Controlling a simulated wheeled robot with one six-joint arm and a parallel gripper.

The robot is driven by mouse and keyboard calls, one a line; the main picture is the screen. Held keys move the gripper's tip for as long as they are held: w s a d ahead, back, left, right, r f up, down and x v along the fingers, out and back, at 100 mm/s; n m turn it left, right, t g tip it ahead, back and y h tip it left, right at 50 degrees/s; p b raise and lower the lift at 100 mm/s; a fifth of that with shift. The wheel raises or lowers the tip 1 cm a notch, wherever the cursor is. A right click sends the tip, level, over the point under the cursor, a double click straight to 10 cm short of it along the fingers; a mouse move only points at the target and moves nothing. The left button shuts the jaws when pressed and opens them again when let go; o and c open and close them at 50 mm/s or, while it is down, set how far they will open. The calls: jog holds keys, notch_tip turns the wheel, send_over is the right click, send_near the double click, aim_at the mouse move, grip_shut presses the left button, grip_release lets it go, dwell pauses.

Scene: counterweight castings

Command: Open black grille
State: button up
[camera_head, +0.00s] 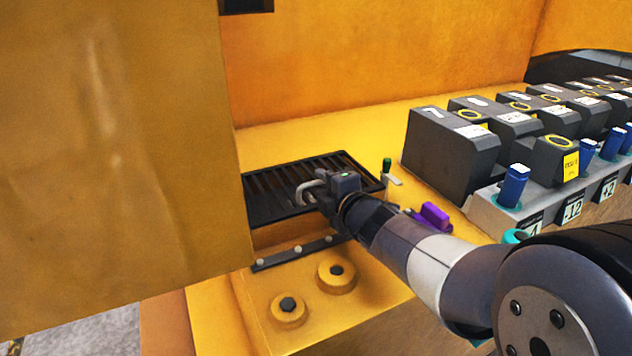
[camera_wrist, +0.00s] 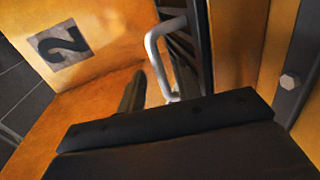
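The black grille (camera_head: 268,192) lies level, low on the yellow casting, with dark slats and a frame. A light grey U-shaped handle (camera_head: 304,190) stands on it. The handle (camera_wrist: 153,52) also shows in the wrist view, with part of the dark grille (camera_wrist: 184,45) behind it. My gripper (camera_head: 318,190) is over the grille at the handle. In the wrist view one dark finger (camera_wrist: 132,93) is left of the handle with a gap between them. The other finger is hard to make out against the dark grille. The gripper looks open.
A large yellow block (camera_head: 110,150) rises close at the left. A strip with bolts (camera_head: 295,252) and two round bosses (camera_head: 336,272) lie in front. A purple object (camera_head: 435,215) and a green-topped object (camera_head: 387,166) are right of the grille. Numbered grey castings (camera_head: 445,150) stand farther right.

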jog(key=shift+x, duration=2.2)
jog(key=shift+c, duration=0.4)
grip_shut()
